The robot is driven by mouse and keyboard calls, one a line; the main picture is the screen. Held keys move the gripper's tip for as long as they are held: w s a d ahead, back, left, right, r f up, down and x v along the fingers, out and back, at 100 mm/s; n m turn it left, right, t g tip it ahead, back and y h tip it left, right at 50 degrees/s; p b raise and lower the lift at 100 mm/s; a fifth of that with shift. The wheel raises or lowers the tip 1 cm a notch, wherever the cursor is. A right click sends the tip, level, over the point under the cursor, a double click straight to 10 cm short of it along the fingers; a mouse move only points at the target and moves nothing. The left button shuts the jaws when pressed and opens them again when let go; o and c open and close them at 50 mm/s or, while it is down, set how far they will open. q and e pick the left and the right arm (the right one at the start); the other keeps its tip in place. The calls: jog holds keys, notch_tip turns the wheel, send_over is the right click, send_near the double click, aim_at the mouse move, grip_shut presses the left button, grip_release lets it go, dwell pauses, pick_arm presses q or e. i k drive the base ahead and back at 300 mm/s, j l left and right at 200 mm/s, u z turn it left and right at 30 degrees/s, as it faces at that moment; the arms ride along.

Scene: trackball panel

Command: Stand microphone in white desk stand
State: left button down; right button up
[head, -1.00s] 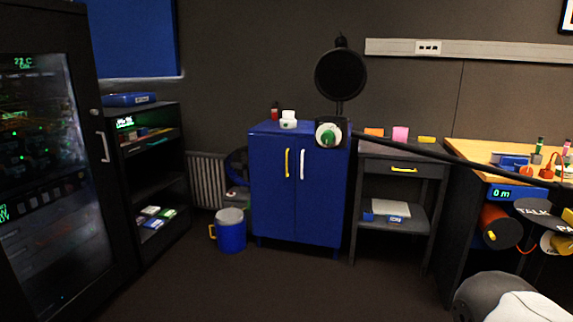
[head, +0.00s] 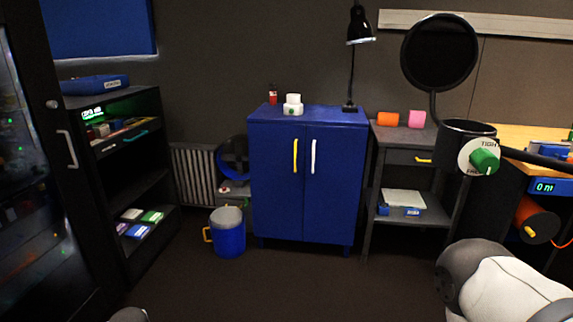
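A small white stepped object with a green mark (head: 293,106) stands on top of the blue cabinet; it may be the white desk stand, but it is too small to be sure. A round black pop filter (head: 440,52) on a thin neck rises from a black clamp with a green knob (head: 484,160) at the right, close to me. I cannot make out a microphone. Neither gripper shows; only a white and grey part of my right arm is at the lower right and a grey part of mine at the bottom left.
The blue cabinet (head: 309,185) is shut. A black lamp (head: 357,30) and a red bottle (head: 273,95) stand on it. A grey side table (head: 408,158) and wooden desk (head: 515,135) are right. The floor ahead is clear.

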aim_at(292, 104)
jog(key=i+j, duration=0.4)
jog(key=i+j+z, duration=0.1)
jog(key=i+j, duration=0.35)
jog(key=j, duration=0.15)
jog(key=i+l+z, duration=0.1)
jog(key=i, duration=0.5)
jog(key=i+l, duration=0.15)
jog(key=i, duration=0.5)
jog(key=i+l, duration=0.15)
jog(key=l, duration=0.25)
jog(key=i+l+z, duration=0.1)
jog(key=l, duration=0.25)
jog(key=i+l, duration=0.2)
jog(key=l, duration=0.2)
jog(key=z, duration=0.05)
